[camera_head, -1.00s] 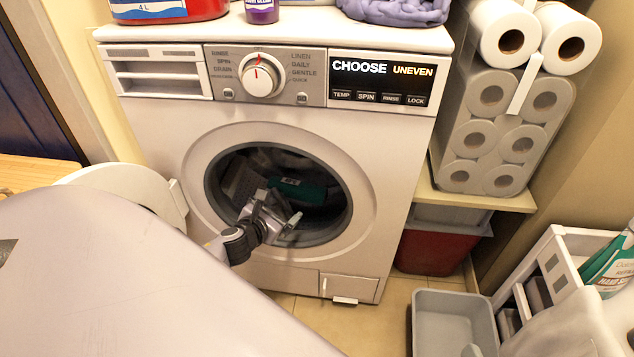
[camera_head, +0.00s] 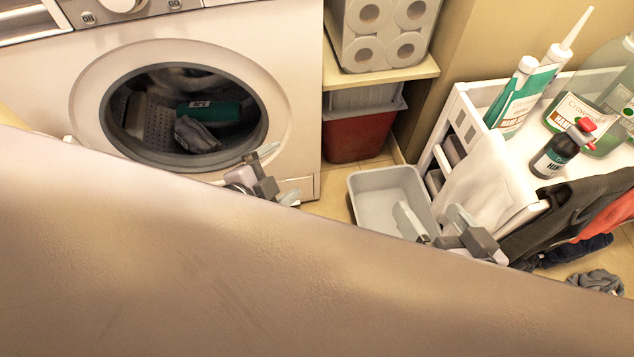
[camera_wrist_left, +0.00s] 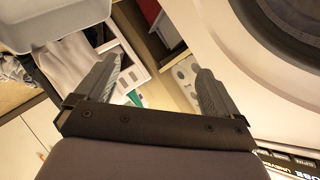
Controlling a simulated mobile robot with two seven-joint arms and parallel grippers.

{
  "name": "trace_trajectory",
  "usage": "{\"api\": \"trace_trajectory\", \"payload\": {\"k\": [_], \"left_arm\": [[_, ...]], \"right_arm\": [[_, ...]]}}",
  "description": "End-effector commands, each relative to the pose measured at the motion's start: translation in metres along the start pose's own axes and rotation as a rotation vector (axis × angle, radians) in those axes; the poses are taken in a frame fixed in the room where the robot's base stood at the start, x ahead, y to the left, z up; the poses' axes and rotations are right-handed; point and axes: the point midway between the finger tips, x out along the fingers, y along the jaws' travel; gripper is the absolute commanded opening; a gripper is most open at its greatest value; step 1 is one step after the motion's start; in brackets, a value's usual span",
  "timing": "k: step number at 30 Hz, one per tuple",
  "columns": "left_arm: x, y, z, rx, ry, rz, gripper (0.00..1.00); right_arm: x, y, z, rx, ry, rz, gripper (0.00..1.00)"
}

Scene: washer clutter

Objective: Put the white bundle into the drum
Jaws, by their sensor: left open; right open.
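The washer's drum (camera_head: 137,122) is open at the upper left and holds a green item (camera_head: 222,111) and dark grey cloth (camera_head: 196,135). A white cloth (camera_head: 482,182) hangs at the side of the white cart, and I cannot tell whether it is the white bundle. My left gripper (camera_head: 279,172) is open and empty, in front of the washer to the lower right of the drum opening; its spread fingers also show in the left wrist view (camera_wrist_left: 157,85). My right gripper (camera_head: 433,220) is open at the near edge of the grey bin. My own body hides the lower part of the picture.
The grey bin (camera_head: 372,181) stands on the floor between washer and cart. The cart (camera_head: 462,110) carries a black bottle (camera_head: 555,157) and several other bottles. Dark clothes (camera_head: 570,205) hang at its near side. A red bin (camera_head: 352,138) stands under the paper-roll shelf.

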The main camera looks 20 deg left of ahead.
Motion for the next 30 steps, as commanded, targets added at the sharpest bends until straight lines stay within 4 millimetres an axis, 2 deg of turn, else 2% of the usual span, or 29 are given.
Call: {"api": "trace_trajectory", "payload": {"k": [1,6,9,12,17,26,30], "left_arm": [[-0.007,0.005,-0.018,-0.146,0.034,0.021,0.96],[-0.032,0.017,-0.071,-0.637,0.127,0.124,0.96],[-0.045,0.019,-0.094,-0.855,0.162,0.183,0.96],[-0.054,0.021,-0.11,-1.001,0.182,0.23,0.96],[-0.06,0.021,-0.119,-1.097,0.193,0.261,0.96],[-0.061,0.02,-0.12,-1.097,0.191,0.26,0.96],[-0.067,0.011,-0.122,-1.092,0.174,0.248,0.96]], "right_arm": [[0.0,0.0,0.0,0.0,0.0,0.0,1.0],[0.0,0.0,0.0,0.0,0.0,0.0,1.0],[0.0,0.0,0.0,0.0,0.0,0.0,1.0],[0.0,0.0,0.0,0.0,0.0,0.001,1.0],[0.0,0.0,0.0,0.0,0.0,0.001,1.0],[-0.001,0.001,0.002,-0.001,-0.008,0.005,1.0],[-0.007,0.001,-0.009,-0.004,-0.014,0.021,1.0]]}}
